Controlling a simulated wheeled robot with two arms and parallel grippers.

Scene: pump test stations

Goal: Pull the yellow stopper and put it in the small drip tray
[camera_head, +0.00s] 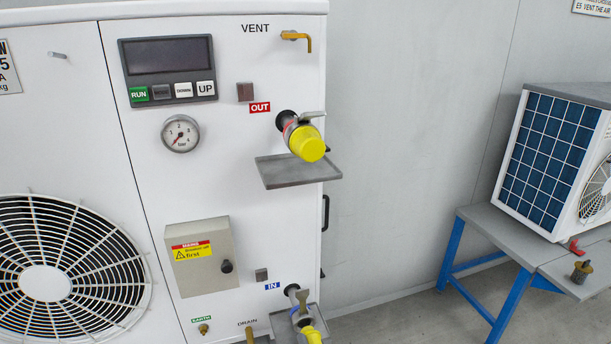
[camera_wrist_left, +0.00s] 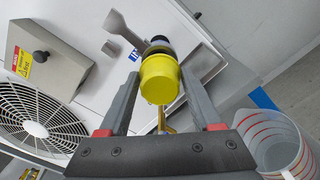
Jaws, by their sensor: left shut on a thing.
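A yellow stopper (camera_wrist_left: 160,78) is between the fingers of my left gripper (camera_wrist_left: 160,84), which is shut on it at the IN port. In the head view this stopper (camera_head: 312,335) is cut by the bottom edge. It lines up with the dark port end (camera_wrist_left: 159,46); I cannot tell whether it is still seated. A small grey drip tray (camera_wrist_left: 208,62) is beside it in the wrist view and under the IN port in the head view (camera_head: 278,322). Another yellow stopper (camera_head: 307,144) sits on the OUT port above. My right gripper is not in view.
A grey tray (camera_head: 290,175) juts out below the OUT port. A metal valve lever (camera_wrist_left: 122,28) is close to the held stopper. A clear measuring jug (camera_wrist_left: 285,145) stands at lower right in the wrist view. A blue-legged table (camera_head: 455,250) is to the right.

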